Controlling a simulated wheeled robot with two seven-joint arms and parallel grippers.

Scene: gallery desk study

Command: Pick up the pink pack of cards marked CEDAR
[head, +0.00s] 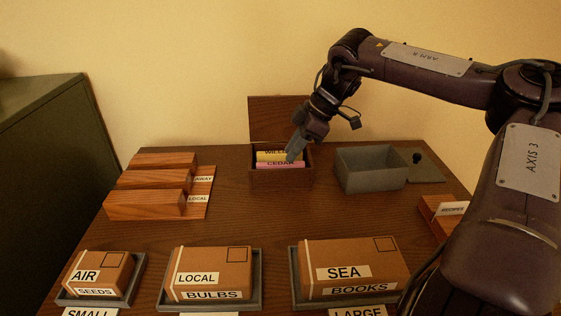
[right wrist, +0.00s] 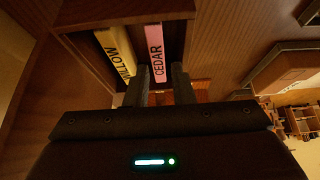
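The pink pack marked CEDAR (head: 280,164) stands in a small dark wooden box (head: 281,181) with its lid raised, in front of the yellow pack marked WILLOW (head: 268,156). My right gripper (head: 293,157) is at the box, over the right part of the packs and hiding some of them. In the right wrist view the two fingers (right wrist: 160,84) are apart, and the pink pack (right wrist: 156,45) shows ahead in the gap between them. The yellow pack (right wrist: 116,55) lies to the left, beyond the left finger. I see no finger clearly touching a pack. My left gripper is not in view.
A grey open box (head: 372,169) stands right of the wooden box. Wooden sorting blocks (head: 150,188) are at the left. Cartons marked SEEDS (head: 100,273), BULBS (head: 210,272) and BOOKS (head: 352,267) sit in grey trays in front. The desk middle is clear.

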